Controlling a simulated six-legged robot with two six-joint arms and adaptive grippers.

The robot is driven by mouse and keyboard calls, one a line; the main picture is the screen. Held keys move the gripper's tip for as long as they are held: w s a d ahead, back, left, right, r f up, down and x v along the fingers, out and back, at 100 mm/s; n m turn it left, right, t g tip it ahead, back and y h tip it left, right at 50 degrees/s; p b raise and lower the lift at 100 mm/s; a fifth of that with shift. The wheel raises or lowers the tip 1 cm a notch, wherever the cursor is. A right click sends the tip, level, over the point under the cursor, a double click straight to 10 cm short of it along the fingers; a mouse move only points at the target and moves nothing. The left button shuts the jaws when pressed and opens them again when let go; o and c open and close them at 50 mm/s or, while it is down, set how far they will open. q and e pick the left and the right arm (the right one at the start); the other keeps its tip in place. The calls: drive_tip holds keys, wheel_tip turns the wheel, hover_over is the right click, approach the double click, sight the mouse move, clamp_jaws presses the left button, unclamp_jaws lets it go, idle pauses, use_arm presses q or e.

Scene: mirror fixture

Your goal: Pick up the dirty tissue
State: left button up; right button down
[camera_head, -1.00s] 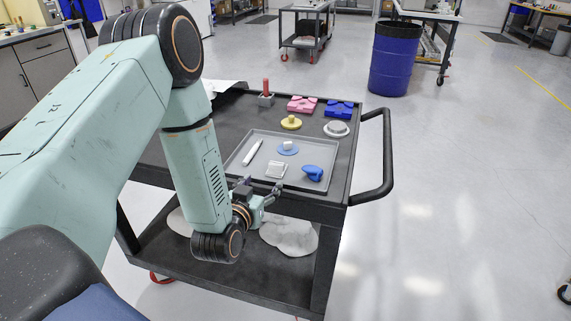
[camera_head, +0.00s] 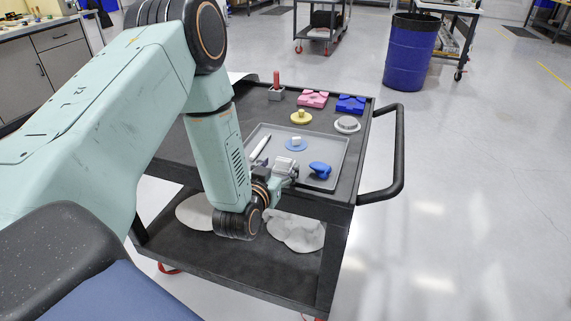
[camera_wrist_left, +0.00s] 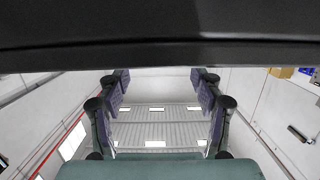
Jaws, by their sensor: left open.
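A crumpled greyish-white piece (camera_head: 297,234), which may be the dirty tissue, lies on the lower shelf of the black cart (camera_head: 180,246). A second pale piece (camera_head: 195,212) lies left of it, partly behind my arm. I cannot tell which is the tissue. My left gripper (camera_head: 277,170) is at the near edge of the cart top, above the lower shelf and in front of the grey tray (camera_head: 340,160). In the left wrist view its fingers (camera_wrist_left: 160,90) are apart with nothing between them. My right gripper is not in view.
The tray holds a small pale square item (camera_head: 285,163), a blue object (camera_head: 320,169), a white stick (camera_head: 260,148) and a blue disc (camera_head: 297,145). Pink (camera_head: 312,99) and blue (camera_head: 350,104) blocks stand behind. The cart handle (camera_head: 399,150) juts right.

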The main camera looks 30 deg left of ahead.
sight(283, 160)
use_arm(q)
drive_tip(key=x, duration=0.4)
drive_tip(key=shift+w+a+f, duration=0.2)
drive_tip(key=shift+w+a, duration=0.05)
drive_tip(key=shift+w+b, duration=0.3)
drive_tip(key=shift+w, duration=0.15)
drive_tip(key=shift+s+a, duration=0.1)
drive_tip(key=shift+a, duration=0.05)
drive_tip(key=shift+c, duration=0.5)
drive_tip(key=c, duration=0.5)
drive_tip(key=shift+c, duration=1)
